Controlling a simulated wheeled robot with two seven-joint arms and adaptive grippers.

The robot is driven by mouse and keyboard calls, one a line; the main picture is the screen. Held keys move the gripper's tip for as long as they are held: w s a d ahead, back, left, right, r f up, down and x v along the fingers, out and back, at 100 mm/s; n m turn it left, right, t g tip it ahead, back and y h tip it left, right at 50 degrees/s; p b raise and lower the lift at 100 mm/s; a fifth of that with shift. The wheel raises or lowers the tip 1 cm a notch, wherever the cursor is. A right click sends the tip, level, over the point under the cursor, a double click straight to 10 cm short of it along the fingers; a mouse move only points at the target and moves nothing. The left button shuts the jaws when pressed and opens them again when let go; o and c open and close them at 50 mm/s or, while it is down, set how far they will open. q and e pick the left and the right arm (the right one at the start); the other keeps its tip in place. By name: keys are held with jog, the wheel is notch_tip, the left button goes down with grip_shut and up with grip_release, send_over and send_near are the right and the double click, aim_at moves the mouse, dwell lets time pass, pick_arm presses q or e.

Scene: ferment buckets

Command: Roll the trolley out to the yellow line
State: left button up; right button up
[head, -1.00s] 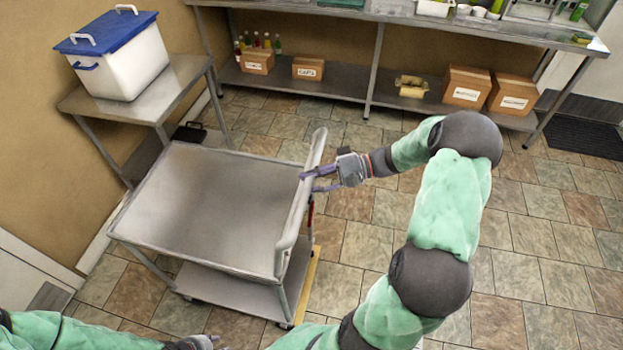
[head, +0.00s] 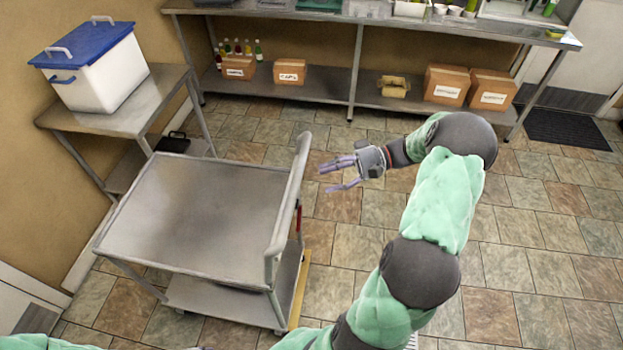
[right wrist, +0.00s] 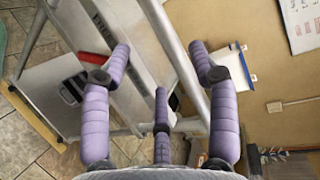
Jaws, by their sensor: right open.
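The grey metal trolley (head: 190,215) stands at the left of the head view, with a raised pale handle (head: 288,200) along its right side. Its top is bare. A yellow line (head: 299,295) on the floor shows along the trolley's right side, partly hidden by the trolley; it also shows in the right wrist view (right wrist: 38,122). My right gripper (head: 332,177) is open and empty, just right of the handle and apart from it. In the right wrist view its purple fingers (right wrist: 160,65) are spread with the trolley behind them. My left gripper is outside the head view.
A side table (head: 110,122) bearing a white bucket with a blue lid (head: 95,62) stands behind the trolley at left. A long bench (head: 340,95) with cartons on its lower shelf runs along the back. The tiled floor (head: 520,240) at right is clear.

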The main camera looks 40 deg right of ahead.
jog(key=shift+v, duration=1.5)
